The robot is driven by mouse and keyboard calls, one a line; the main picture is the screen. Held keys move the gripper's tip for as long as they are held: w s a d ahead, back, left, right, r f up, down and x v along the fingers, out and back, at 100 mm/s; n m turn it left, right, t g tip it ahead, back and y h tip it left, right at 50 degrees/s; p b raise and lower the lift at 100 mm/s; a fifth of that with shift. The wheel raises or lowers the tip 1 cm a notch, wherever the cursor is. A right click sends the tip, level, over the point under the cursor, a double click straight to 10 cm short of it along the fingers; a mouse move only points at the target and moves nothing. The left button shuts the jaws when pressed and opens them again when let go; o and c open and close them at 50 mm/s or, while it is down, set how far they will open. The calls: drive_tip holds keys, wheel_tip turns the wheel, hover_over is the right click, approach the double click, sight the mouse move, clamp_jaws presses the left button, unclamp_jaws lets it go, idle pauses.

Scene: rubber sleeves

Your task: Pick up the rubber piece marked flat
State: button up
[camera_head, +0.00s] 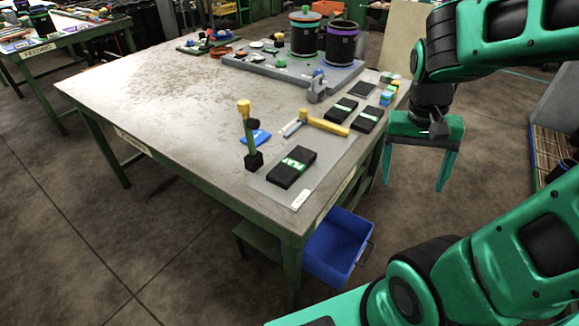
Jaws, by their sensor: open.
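A black rubber piece (284,176) lies at the near end of a grey mat, close to the table's near right corner. White letters on a green label on its top seem to read FLAT, though they are small. Two other black pieces with green labels lie farther back on the mat, one at the right edge (367,119) and one beyond it (341,108). My green gripper (413,187) hangs off the table's right side, fingers pointing down, apart and empty. It is to the right of the marked piece and touches nothing.
An upright yellow-topped tool (248,135) stands just left of the marked piece. A yellow-handled hammer-like tool (325,125) lies behind it. A grey fixture (260,64) with two dark cylinders fills the back. A blue bin (337,247) sits below the table; its left side is bare.

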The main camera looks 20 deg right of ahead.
drive_tip(key=w+a+f+m+h, duration=0.1)
drive_tip(key=w+a+f+h, duration=0.15)
drive_tip(key=w, duration=0.55)
drive_tip(key=m+t+h, duration=0.2)
drive_tip(key=t+h, duration=0.2)
drive_tip(key=h, duration=0.1)
approach(292, 164)
drive_tip(key=s+d, duration=0.1)
drive_tip(key=d, duration=0.1)
drive_tip(key=s+d, duration=0.2)
drive_tip(key=d, duration=0.1)
drive_tip(key=s+d, duration=0.2)
drive_tip(key=d, duration=0.1)
drive_tip(key=shift+d+r, duration=0.15)
drive_tip(key=shift+r, duration=0.1)
drive_tip(key=a+t, duration=0.1)
drive_tip(key=a, duration=0.2)
drive_tip(key=w+a+f+t, duration=0.1)
drive_tip(key=a, duration=0.2)
drive_tip(key=a+t+h, duration=0.1)
drive_tip(key=a, duration=0.2)
drive_tip(key=shift+w+a+f+t, duration=0.15)
drive_tip(key=shift+w+a+t, duration=0.05)
drive_tip(key=shift+a+t, duration=0.2)
drive_tip(key=shift+w+d+f, duration=0.2)
drive_tip(key=x, duration=1)
drive_tip(key=shift+c, duration=0.2)
drive_tip(key=c, duration=1.3)
